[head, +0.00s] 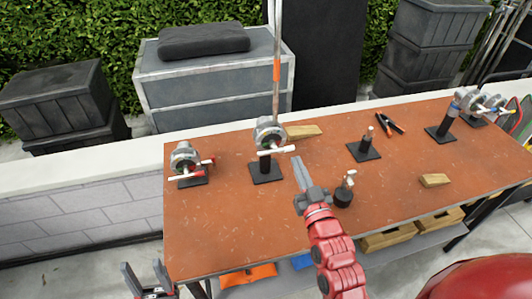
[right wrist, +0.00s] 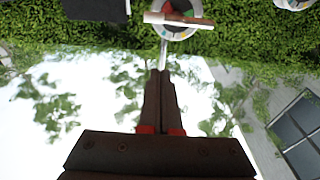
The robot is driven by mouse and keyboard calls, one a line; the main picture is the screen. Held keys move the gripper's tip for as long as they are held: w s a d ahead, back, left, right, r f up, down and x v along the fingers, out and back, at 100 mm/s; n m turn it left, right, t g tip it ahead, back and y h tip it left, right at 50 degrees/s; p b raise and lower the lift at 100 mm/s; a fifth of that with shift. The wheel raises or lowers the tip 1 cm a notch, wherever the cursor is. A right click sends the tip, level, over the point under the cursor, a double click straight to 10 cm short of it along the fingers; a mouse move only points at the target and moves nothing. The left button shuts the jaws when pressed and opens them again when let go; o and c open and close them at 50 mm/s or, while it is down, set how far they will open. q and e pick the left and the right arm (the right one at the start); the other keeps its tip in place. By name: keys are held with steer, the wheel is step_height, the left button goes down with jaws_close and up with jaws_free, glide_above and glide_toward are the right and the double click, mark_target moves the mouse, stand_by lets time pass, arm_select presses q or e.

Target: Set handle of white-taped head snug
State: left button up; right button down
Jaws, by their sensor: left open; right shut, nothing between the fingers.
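The grip head with the white handle (head: 268,134) sits on a short black stand on the orange-brown table, with a tall pole rising from it. Its white T-handle (head: 277,151) faces the table's front. A grip head with a pale handle also shows at the top of the right wrist view (right wrist: 180,18). My right gripper (head: 298,164) is shut and empty, just right of and nearer than the handle, apart from it. In the right wrist view its closed fingers (right wrist: 161,75) point toward the head. My left gripper (head: 143,272) is open and empty, off the table's front left.
A red-handled head (head: 184,158) stands at the left. Right of my gripper are a small black-based post (head: 343,195), another stand (head: 366,149), pliers (head: 389,124) and a wooden wedge (head: 435,180). More heads (head: 480,105) stand far right. The table's front left is clear.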

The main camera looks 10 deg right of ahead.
steer(key=r+b, duration=0.1)
steer(key=r, duration=0.1)
glide_above(274, 147)
steer(key=s+d, duration=0.2)
steer(key=d, duration=0.2)
steer(key=f, duration=0.3)
steer(key=f+p, duration=0.1)
steer(key=shift+s+a+f, duration=0.25)
steer(key=shift+s+f, duration=0.15)
